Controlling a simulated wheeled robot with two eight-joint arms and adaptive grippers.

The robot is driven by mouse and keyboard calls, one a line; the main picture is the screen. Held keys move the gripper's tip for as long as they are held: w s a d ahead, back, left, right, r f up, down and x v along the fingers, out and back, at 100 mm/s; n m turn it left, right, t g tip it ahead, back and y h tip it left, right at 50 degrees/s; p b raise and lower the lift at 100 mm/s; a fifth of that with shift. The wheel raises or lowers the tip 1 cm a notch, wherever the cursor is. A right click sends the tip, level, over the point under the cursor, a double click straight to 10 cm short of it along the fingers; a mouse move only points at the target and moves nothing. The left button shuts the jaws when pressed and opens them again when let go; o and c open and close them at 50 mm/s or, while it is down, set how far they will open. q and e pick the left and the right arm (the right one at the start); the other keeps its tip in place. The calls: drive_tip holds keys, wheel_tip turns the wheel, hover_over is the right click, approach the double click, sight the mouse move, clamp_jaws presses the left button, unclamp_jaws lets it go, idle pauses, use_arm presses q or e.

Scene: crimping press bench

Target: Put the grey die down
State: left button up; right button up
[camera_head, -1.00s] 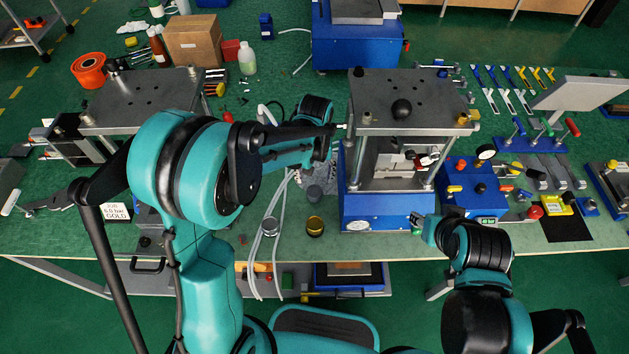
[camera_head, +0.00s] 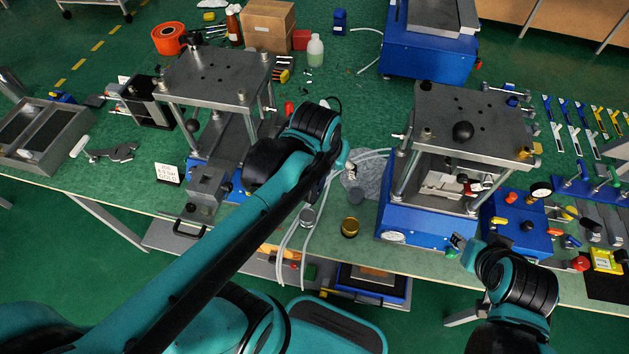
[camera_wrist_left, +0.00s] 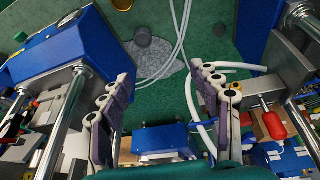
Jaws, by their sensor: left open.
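The grey die (camera_head: 356,196) is a short dark grey cylinder. It stands upright on the green bench top at the near edge of a crumpled grey cloth (camera_head: 372,178), behind a brass cylinder (camera_head: 350,228). In the left wrist view the die (camera_wrist_left: 142,37) is beyond the fingertips, clear of both fingers. My left gripper (camera_head: 346,165) is above and behind the die; its fingers (camera_wrist_left: 160,72) are spread wide with nothing between them. My right gripper (camera_head: 459,243) is in front of the right press, small, and its jaws are hard to make out.
The right press (camera_head: 470,115) and the left press (camera_head: 215,75) stand either side of my left gripper. Pale hoses (camera_head: 292,240) run over the bench edge left of the die, beside another grey cylinder (camera_head: 307,217). A blue valve box (camera_head: 515,222) stands at right.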

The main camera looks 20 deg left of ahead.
use_arm(q)
drive_tip(key=s+a+t, duration=0.2)
drive_tip(key=s, duration=0.4)
drive_tip(key=shift+a+r+m+t, duration=0.15)
drive_tip(key=shift+m+t, duration=0.25)
drive_tip(key=shift+f, duration=0.25)
